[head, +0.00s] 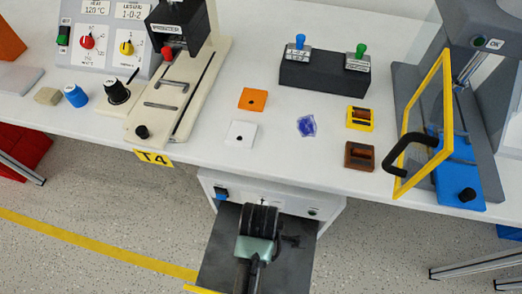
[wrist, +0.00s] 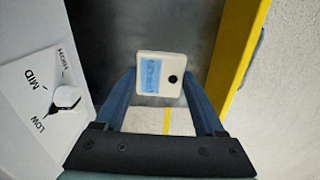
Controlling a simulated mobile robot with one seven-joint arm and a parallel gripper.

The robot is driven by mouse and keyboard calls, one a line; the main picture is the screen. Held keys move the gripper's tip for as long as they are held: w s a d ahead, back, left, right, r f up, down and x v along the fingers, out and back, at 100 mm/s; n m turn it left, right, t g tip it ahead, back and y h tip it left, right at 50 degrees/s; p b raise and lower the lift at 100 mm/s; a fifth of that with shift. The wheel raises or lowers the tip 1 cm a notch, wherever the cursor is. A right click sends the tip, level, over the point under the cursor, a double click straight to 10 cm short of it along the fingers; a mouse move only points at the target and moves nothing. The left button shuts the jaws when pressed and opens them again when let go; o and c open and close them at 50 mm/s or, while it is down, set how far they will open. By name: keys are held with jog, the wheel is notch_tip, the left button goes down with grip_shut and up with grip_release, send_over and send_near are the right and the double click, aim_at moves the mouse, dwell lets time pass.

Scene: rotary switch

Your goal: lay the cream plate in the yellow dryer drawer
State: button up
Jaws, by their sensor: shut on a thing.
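The cream plate (wrist: 158,78) has a blue label and a dark round hole. It is held between the blue fingers of my gripper (wrist: 158,92), which is shut on it. In the head view my gripper (head: 260,217) is over the open dryer drawer (head: 222,262) and hides the plate. The drawer has a dark grey floor, and its yellow edge (wrist: 236,65) runs along the right of the wrist view. The plate appears above the drawer floor; the height of the gap is hard to tell.
The dryer's white front (head: 325,215) is under the table edge. Its LOW-MID-HIGH dial (wrist: 67,97) is close on the left in the wrist view. On the table are an orange plate (head: 252,99), a white plate (head: 240,134), a blue piece (head: 306,126) and a yellow-framed press door (head: 447,100).

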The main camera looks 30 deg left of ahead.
notch_tip(320, 180, down, 2)
jog(key=shift+s+a+n+b, duration=0.1)
jog(key=shift+s+n+b, duration=0.05)
jog(key=shift+n+b, duration=0.2)
notch_tip(320, 180, down, 9)
jog(key=b, duration=0.3)
jog(key=shift+f+b, duration=0.2)
jog(key=shift+b, duration=0.2)
jog(key=shift+f, duration=0.2)
jog(key=o, duration=1.3)
jog(key=shift+r, duration=0.1)
notch_tip(320, 180, up, 12)
jog(key=p, duration=0.4)
jog(key=shift+r, duration=0.1)
